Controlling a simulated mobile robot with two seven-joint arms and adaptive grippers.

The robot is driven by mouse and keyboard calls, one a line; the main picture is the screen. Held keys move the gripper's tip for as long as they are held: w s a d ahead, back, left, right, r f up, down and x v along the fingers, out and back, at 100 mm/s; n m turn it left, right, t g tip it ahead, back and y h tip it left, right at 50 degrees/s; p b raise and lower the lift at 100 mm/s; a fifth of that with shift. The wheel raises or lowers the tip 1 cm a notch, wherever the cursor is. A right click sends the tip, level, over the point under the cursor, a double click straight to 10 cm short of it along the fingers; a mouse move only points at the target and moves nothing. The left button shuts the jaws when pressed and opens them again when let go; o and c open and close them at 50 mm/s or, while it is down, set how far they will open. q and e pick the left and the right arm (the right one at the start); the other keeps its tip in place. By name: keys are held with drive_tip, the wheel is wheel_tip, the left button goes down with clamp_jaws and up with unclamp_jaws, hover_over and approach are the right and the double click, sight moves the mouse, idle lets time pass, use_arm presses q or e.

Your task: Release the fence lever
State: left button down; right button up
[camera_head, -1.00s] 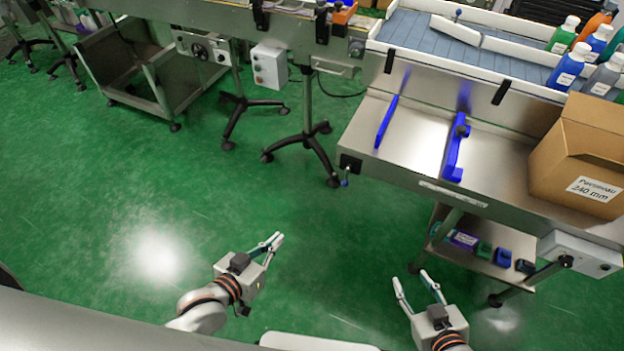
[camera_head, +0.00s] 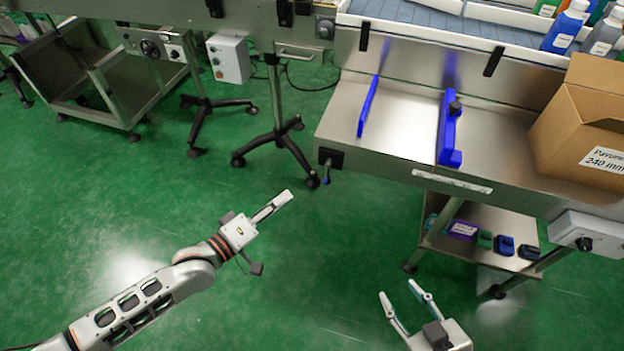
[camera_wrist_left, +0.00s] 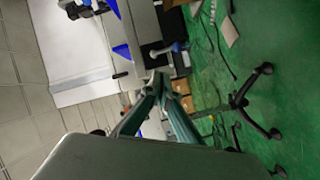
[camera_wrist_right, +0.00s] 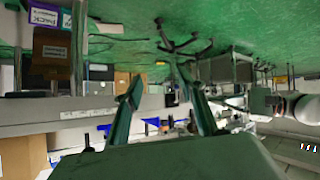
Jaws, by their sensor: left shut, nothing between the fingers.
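A small lever with a blue knob (camera_head: 326,172) hangs from a black block (camera_head: 330,157) at the left front corner of the steel table (camera_head: 400,115). The lever also shows in the left wrist view (camera_wrist_left: 178,47), beyond the fingertips. Two blue fence rails stand on the table: a left one (camera_head: 368,106) and a right one (camera_head: 447,135) with a black knob on it. My left gripper (camera_head: 288,196) is shut and empty, left of and nearer than the lever, pointing toward it without touching. My right gripper (camera_head: 401,292) is open and empty, below and in front of the table.
A cardboard box (camera_head: 560,125) stands on the table's right. A lower shelf (camera_head: 470,247) holds small items. A control box (camera_head: 590,232) hangs at the table's front right. A wheeled stand (camera_head: 272,140) is just left of the table. Green floor around my left arm is clear.

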sight(327, 174)
use_arm(q)
drive_tip(key=w+a+f+n+b, duration=0.2)
drive_tip(key=w+a+f+n, duration=0.1)
drive_tip(key=w, duration=0.1)
drive_tip(key=shift+w+f, duration=0.3)
drive_tip(key=shift+f, duration=0.1)
use_arm(e)
drive_tip(key=shift+s+a+f, duration=0.1)
drive_tip(key=shift+s+f, duration=0.15)
drive_tip(key=shift+f, duration=0.4)
drive_tip(key=shift+s+f, duration=0.2)
drive_tip(key=shift+f, duration=0.4)
use_arm(q)
drive_tip(key=shift+d+b, duration=0.1)
drive_tip(key=shift+b, duration=0.2)
drive_tip(key=w+d+f+b, duration=0.1)
drive_tip(key=w+d, duration=0.4)
drive_tip(key=d, duration=0.5)
drive_tip(key=shift+w+f+b, duration=0.2)
drive_tip(key=shift+f+b, duration=0.1)
drive_tip(key=shift+b, duration=0.2)
use_arm(e)
drive_tip(key=shift+w+a+r+y, duration=0.15)
drive_tip(key=shift+w+a+r, duration=0.05)
drive_tip(key=shift+a, duration=0.35)
drive_tip(key=shift+w+a+r+y, duration=0.15)
drive_tip(key=shift+a+r, duration=0.05)
drive_tip(key=shift+a, duration=0.3)
